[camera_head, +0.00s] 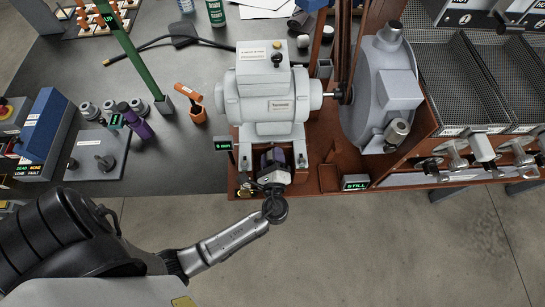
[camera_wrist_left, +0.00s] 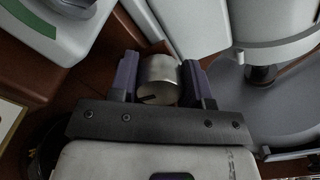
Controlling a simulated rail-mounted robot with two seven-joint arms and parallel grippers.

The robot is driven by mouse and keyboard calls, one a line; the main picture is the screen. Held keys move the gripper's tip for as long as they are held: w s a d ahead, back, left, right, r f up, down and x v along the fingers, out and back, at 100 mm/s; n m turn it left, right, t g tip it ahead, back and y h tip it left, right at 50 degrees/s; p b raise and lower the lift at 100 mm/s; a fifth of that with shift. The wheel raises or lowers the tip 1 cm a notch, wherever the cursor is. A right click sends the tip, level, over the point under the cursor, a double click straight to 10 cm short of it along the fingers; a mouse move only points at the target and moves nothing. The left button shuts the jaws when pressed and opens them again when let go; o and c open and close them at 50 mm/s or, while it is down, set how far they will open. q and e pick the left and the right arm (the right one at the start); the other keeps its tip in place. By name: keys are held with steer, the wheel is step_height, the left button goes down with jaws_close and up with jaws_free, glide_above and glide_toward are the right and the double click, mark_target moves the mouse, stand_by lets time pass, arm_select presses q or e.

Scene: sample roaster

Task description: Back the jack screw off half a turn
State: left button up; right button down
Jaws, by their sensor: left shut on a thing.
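The jack screw shows in the left wrist view as a short bright metal cylinder (camera_wrist_left: 158,78) with a dark slot or mark low on its face. The two dark purple fingers of my left gripper (camera_wrist_left: 160,82) stand on either side of it, shut on it. In the head view my left gripper (camera_head: 273,160) reaches in from below to the front foot of the grey motor (camera_head: 272,92). There the wrist and fingers mostly hide the screw. The motor sits on a red-brown base (camera_head: 327,172). My right gripper is not in view.
A lit "STILL" sign (camera_head: 356,184) stands right of the gripper, and a small green-lit sign (camera_head: 223,146) stands left. A grey round housing (camera_head: 384,85) is at right, with mesh trays (camera_head: 458,80) beyond. An orange tool (camera_head: 188,93) stands left of the motor. The floor in front is clear.

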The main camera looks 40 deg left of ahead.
arm_select(q)
steer(key=shift+n+b, duration=0.3)
steer(key=shift+n, duration=0.4)
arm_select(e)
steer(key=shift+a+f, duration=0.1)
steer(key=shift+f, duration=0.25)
arm_select(q)
steer(key=o, duration=0.9)
steer(key=shift+r, duration=0.1)
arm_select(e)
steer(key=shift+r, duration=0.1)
